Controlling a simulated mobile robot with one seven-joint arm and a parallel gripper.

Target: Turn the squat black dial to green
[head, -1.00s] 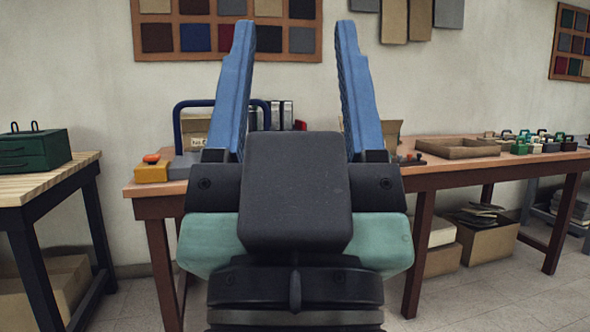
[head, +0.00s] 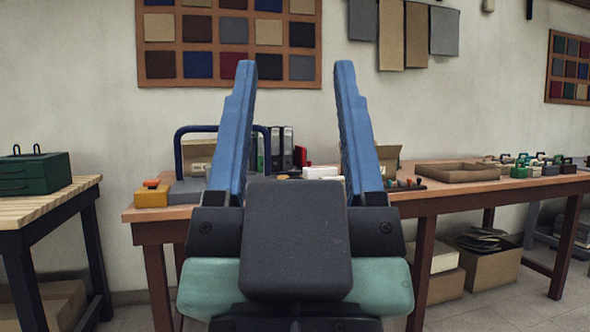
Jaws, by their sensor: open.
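My gripper (head: 295,75) is open and empty, its two blue fingers pointing up in the middle of the head view, in front of the wooden table (head: 450,197). No squat black dial can be made out; my gripper hides part of the tabletop. Small dark and red items (head: 405,185) lie on the table just right of my right finger, too small to tell what they are. No green mark for a dial can be made out.
A yellow box with an orange top (head: 152,194) and a dark blue arched handle (head: 180,150) stand at the table's left. A shallow cardboard tray (head: 457,173) lies to the right. A green toolbox (head: 35,174) sits on a separate bench (head: 75,192).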

